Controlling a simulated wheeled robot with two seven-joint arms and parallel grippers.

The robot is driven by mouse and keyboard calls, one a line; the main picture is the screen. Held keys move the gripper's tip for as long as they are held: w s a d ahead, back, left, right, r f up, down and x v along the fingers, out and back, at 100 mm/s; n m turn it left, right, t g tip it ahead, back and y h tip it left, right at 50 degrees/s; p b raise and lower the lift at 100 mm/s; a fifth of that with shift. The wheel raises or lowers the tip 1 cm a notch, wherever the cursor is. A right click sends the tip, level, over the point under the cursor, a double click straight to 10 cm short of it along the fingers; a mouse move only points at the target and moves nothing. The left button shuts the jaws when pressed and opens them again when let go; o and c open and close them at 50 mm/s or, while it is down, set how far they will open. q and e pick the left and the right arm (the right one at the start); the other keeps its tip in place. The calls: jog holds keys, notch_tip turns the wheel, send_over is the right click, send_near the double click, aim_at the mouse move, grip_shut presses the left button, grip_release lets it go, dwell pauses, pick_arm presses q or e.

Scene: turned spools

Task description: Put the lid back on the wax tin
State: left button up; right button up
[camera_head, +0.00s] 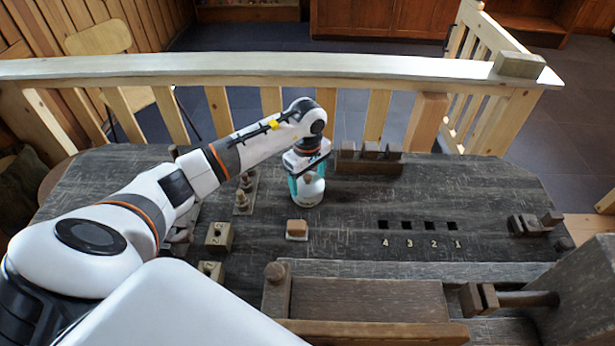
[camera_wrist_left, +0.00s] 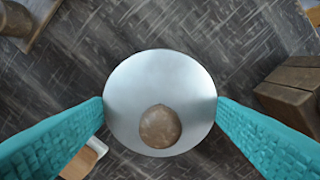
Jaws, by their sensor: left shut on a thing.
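The round silver lid (camera_wrist_left: 160,82) with its brown knob (camera_wrist_left: 160,126) fills the middle of the left wrist view. My left gripper (camera_head: 307,182) is shut on the lid, with one teal finger at each side of it. In the head view, a pale round body (camera_head: 308,198) shows below the knob, between and under the fingers. It looks like the wax tin with the lid on it or just over it; I cannot tell whether the lid is seated. In the left wrist view the lid hides whatever is beneath. My right gripper is not in view.
A brown block on a white base (camera_head: 297,230) stands nearer on the dark bench (camera_head: 350,215). Numbered square holes (camera_head: 407,226) lie to the right. Wooden blocks (camera_head: 219,236) and pegs stand at left.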

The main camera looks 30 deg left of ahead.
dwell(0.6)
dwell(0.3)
pick_arm(q)
jog(key=o, duration=0.9)
jog(key=shift+o, duration=0.2)
jog(key=shift+r, duration=0.1)
jog(key=shift+r+p, duration=1.7)
jog(key=shift+r, duration=1.75)
grip_shut()
